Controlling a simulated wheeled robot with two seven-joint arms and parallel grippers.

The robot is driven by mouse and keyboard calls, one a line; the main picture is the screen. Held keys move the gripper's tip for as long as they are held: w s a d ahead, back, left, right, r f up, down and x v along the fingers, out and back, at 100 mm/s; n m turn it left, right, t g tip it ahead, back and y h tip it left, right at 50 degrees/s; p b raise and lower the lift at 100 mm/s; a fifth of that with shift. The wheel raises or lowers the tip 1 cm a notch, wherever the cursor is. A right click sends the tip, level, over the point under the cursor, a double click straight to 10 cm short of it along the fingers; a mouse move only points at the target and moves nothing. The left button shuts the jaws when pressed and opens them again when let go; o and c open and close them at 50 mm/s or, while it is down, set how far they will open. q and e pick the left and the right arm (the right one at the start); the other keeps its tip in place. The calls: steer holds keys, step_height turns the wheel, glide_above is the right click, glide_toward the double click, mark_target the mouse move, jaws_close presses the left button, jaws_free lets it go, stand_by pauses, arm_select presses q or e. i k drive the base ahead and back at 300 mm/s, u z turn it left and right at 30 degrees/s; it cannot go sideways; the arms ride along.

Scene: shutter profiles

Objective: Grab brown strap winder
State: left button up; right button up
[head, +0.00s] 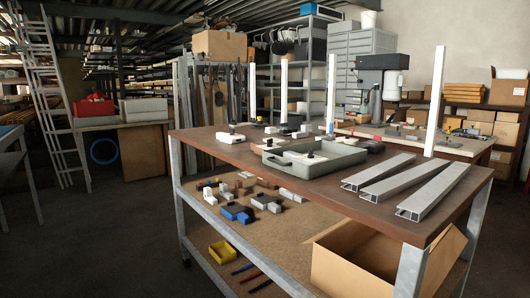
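I cannot pick out a brown strap winder for certain; the small parts here are too small to tell apart. Several small white, grey and black parts stand on the brown tabletop (225,155), among them a white one with a dark top (230,138) at the left. A grey-green tray (320,167) on the tabletop holds small dark and light parts. On the lower shelf (285,228) lie several small parts, with a blue one (237,213) among them. Neither of my grippers shows in the head view.
Three silver shutter profiles (378,171) lie at the table's right. White upright posts (435,100) stand by the tabletop. An open cardboard box (335,270) and a yellow bin (222,252) are below. The floor (100,240) at left is clear.

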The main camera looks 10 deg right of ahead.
mark_target(257, 147)
steer(key=u, duration=0.9)
steer(key=i, duration=2.5)
steer(key=z, duration=2.25)
